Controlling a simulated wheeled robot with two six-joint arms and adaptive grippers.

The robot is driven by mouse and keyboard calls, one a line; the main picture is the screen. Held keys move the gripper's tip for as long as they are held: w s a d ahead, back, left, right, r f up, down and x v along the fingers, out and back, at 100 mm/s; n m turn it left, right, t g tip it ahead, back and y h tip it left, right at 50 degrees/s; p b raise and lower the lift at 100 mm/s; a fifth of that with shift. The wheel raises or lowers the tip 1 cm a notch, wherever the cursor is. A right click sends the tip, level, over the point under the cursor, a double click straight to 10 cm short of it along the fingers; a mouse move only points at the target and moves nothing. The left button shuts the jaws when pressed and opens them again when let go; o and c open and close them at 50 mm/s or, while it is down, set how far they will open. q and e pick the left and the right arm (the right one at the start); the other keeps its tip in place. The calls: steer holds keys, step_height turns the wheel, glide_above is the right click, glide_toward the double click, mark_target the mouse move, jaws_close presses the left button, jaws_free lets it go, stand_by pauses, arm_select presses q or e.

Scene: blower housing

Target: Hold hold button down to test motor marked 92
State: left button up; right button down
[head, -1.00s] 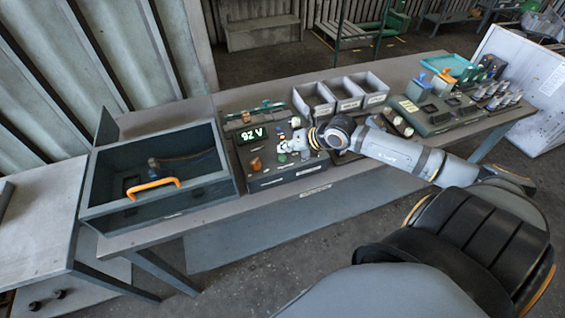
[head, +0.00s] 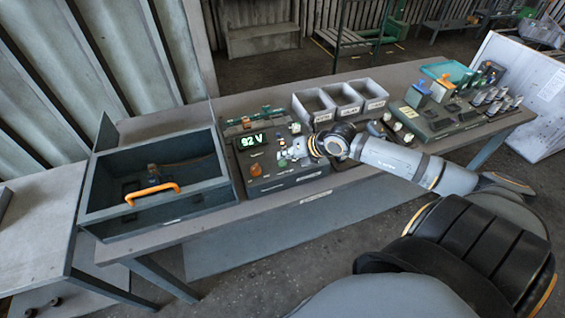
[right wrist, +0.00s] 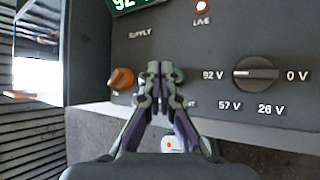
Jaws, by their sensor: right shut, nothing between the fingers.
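The dark test unit's display (head: 251,141) reads 92 V in the head view. In the right wrist view its panel (right wrist: 215,45) has a lit LIVE lamp (right wrist: 202,7), a grey selector dial (right wrist: 256,74) with its line level between 92 V and 0 V, and an orange knob (right wrist: 122,78). A green button (right wrist: 180,75) is mostly hidden behind my fingertips. My right gripper (right wrist: 154,70) is shut and empty, pointing at the panel in front of this button. I cannot tell whether it touches. It also shows in the head view (head: 287,157). My left gripper is not in view.
An open dark box (head: 195,197) with an orange handle (head: 152,193) stands left of the unit, a brown-topped part inside. Three grey bins (head: 343,112) stand behind to the right. A board with connectors and cylinders (head: 437,128) is farther right.

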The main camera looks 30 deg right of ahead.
mark_target(285, 164)
steer(key=shift+f, duration=0.1)
stand_by(0.4)
steer(key=shift+f, duration=0.35)
steer(key=shift+f+b, duration=0.4)
steer(key=shift+b, duration=0.2)
stand_by(0.3)
steer(key=shift+r, duration=0.15)
stand_by(1.9)
steer(key=shift+r+p, duration=0.7)
steer(key=shift+p, duration=0.3)
steer(key=shift+r, duration=0.1)
step_height(285, 164, up, 5)
steer(key=p, duration=0.5)
